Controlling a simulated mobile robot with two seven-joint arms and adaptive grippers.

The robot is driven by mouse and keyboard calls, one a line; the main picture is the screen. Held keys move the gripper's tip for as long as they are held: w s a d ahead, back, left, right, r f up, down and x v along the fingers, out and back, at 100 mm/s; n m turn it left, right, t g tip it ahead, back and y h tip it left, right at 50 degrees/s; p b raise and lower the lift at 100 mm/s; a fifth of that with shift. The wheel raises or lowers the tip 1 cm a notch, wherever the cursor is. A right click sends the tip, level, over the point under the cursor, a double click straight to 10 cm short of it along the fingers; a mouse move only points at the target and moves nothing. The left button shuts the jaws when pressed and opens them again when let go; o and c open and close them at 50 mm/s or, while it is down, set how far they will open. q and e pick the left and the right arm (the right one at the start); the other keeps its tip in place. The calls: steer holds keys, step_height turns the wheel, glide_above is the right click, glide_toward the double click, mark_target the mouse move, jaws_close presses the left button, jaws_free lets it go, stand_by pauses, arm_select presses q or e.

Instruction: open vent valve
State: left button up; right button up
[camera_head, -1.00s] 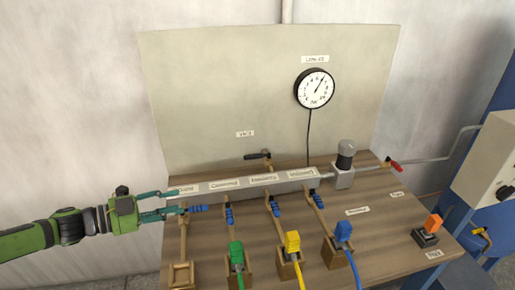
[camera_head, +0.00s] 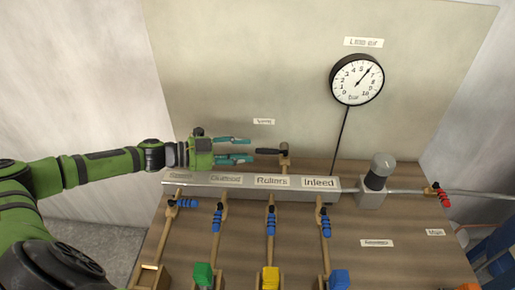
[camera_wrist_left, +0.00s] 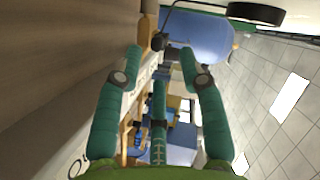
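The vent valve has a black lever handle (camera_head: 268,151) on a brass body (camera_head: 284,158), behind the manifold and under the label "Vent" (camera_head: 263,121). The handle lies roughly level, pointing left. My left gripper (camera_head: 251,149) is open, its teal fingers pointing right at the handle's free end, with a small gap at most; contact cannot be told. In the left wrist view the gripper (camera_wrist_left: 162,55) is open, with a dark knob-like end (camera_wrist_left: 158,42), likely the handle, between or just beyond the fingertips. My right gripper is not in view.
The grey manifold (camera_head: 245,190) runs just in front of the vent valve. Blue-handled valves (camera_head: 271,222) line its front. The pressure gauge (camera_head: 357,79) hangs on the back panel (camera_head: 220,60), reading about 6 to 7. A red-handled valve (camera_head: 443,198) is at right.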

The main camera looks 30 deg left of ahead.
mark_target(257, 151)
arm_select(q)
steer(key=p+x, duration=0.1)
steer(key=x, duration=0.3)
steer(key=shift+w+d+f, duration=0.1)
steer(key=shift+w, duration=0.1)
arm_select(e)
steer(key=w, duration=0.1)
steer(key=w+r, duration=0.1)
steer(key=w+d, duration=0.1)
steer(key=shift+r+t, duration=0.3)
arm_select(q)
steer(key=c, duration=0.7)
jaws_close()
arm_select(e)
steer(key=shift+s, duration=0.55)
